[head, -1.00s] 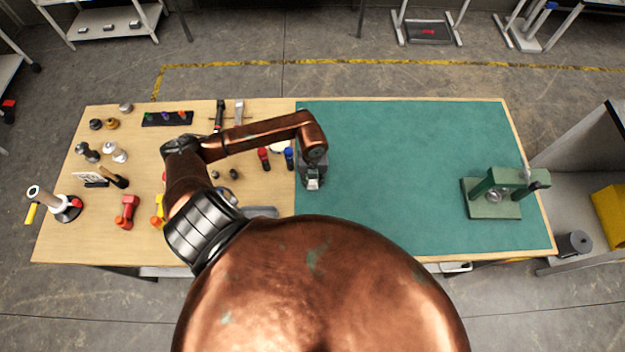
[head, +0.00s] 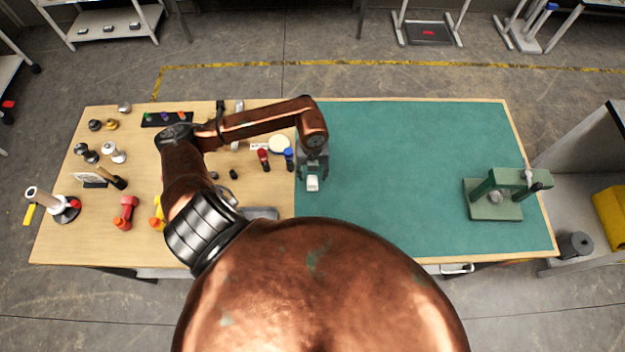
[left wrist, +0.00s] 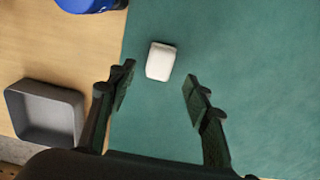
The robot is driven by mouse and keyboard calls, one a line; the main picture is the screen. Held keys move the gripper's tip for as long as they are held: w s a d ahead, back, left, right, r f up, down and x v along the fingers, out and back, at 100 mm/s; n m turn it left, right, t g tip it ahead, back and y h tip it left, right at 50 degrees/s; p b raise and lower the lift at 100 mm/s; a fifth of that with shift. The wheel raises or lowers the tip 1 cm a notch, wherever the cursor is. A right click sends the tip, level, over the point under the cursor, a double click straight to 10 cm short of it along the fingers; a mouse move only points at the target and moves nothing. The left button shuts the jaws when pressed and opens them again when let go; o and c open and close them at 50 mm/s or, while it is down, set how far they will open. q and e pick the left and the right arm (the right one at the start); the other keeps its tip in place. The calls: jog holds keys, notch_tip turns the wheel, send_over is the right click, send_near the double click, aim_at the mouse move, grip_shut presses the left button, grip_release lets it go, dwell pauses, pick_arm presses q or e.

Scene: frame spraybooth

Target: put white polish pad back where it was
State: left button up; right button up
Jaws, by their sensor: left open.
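A small white block with rounded edges, which looks like the white polish pad (head: 313,184), lies on the green mat (head: 400,170) just right of its left edge. The pad also shows in the left wrist view (left wrist: 160,61), just beyond the fingertips and roughly in line with the gap between them. My left gripper (head: 313,172) is over the mat beside the pad. In the left wrist view, my left gripper (left wrist: 158,95) has its fingers wide apart with nothing between them. My right gripper is not in view.
A red-capped bottle (head: 264,159) and a blue-capped bottle (head: 289,158) stand left of the gripper, near a pale round disc (head: 279,145). A grey tray (left wrist: 45,112) lies on the wood. A green press (head: 497,195) stands at right. The mat's middle is clear.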

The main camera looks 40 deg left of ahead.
aim_at(313, 180)
pick_arm(q)
notch_tip(313, 180, up, 5)
jog(key=shift+f, duration=0.15)
jog(key=shift+r+b, duration=0.3)
jog(key=shift+r, duration=0.4)
